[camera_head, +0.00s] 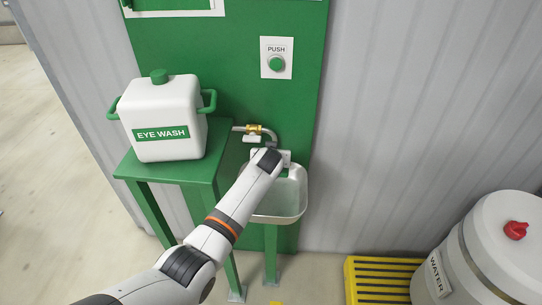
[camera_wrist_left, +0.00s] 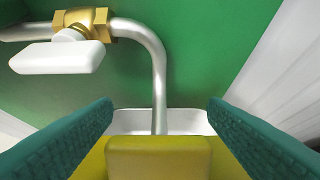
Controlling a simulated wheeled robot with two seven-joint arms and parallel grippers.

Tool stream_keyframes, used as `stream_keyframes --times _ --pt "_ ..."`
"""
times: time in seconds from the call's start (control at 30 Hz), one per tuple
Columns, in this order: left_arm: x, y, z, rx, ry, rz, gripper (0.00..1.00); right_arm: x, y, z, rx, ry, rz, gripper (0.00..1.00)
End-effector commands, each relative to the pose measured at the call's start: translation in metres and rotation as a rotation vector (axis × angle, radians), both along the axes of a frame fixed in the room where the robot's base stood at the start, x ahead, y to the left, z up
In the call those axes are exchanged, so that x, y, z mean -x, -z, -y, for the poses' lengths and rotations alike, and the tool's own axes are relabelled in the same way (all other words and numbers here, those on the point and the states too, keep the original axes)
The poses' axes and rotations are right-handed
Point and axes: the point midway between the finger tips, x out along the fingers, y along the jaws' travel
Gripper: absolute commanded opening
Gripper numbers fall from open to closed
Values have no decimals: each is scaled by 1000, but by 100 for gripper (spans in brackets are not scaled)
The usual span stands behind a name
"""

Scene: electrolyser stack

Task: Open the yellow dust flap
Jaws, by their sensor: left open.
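My left gripper (camera_wrist_left: 160,108) is open, with one teal finger on each side of that block. A gap shows between the fingertips, and I cannot tell whether either finger touches the flap. In the head view my left arm reaches over the eyewash basin (camera_head: 292,207), with the wrist above its back edge. The flap and the fingertips are hidden there behind my arm. My right gripper is not in view.
A bent pipe with a brass valve and white lever (camera_wrist_left: 58,55) is close beyond the fingers. A green stand (camera_head: 190,172) with an eyewash tank (camera_head: 165,112) is left of the basin. A push button (camera_head: 277,63) is above. A water barrel (camera_head: 490,235) stands right.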

Motion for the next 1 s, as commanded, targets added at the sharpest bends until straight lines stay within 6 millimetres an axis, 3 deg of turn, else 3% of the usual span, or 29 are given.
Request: stream_keyframes --times 0.7,1.0 --pt "81 -57 0 1 0 0 67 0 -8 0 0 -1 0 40" --pt "91 -65 0 -1 1 0 67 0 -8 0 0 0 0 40"
